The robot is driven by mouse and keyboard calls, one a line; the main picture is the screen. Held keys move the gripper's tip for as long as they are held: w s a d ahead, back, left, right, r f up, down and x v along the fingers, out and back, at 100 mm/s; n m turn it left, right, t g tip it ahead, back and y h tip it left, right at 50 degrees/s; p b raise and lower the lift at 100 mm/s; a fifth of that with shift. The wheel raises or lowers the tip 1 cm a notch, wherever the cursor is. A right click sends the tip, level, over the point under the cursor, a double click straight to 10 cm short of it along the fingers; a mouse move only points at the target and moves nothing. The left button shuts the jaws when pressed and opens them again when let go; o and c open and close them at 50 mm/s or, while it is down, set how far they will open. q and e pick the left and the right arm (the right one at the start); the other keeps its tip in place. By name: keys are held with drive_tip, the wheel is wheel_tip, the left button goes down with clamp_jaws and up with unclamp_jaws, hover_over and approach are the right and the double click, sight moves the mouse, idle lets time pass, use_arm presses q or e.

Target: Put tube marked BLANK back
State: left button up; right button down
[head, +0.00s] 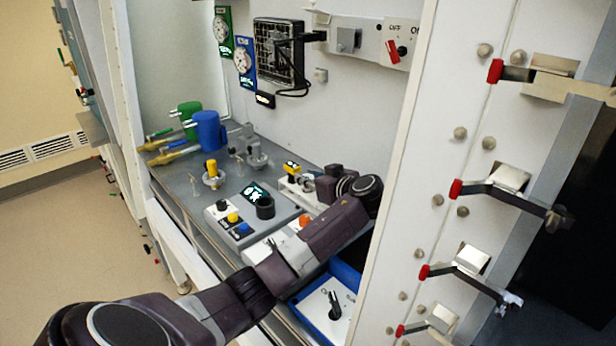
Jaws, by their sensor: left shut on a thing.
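My left arm comes in from the lower left and crosses over the bench. Its wrist bends back, and my left gripper (308,183) points left near the back wall of the bench. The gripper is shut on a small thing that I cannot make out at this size. A yellow and black piece (292,167) shows just beside the fingertips, with pale grey parts below it. I cannot read the word BLANK on anything, so I cannot tell which thing is that tube. My right gripper is not in view.
Blue (207,130) and green (188,112) vessels stand at the back left. A white frame with red-tipped latches (455,189) borders the right.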

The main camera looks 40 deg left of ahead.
use_arm(q)
drive_tip(key=o, duration=1.1)
drive_tip(key=shift+f, duration=0.1)
drive_tip(key=p+v, duration=0.4)
drive_tip(key=v, duration=0.7)
drive_tip(key=shift+p, duration=0.3)
drive_tip(key=shift+s+d, duration=0.2)
drive_tip(key=shift+d, duration=0.35)
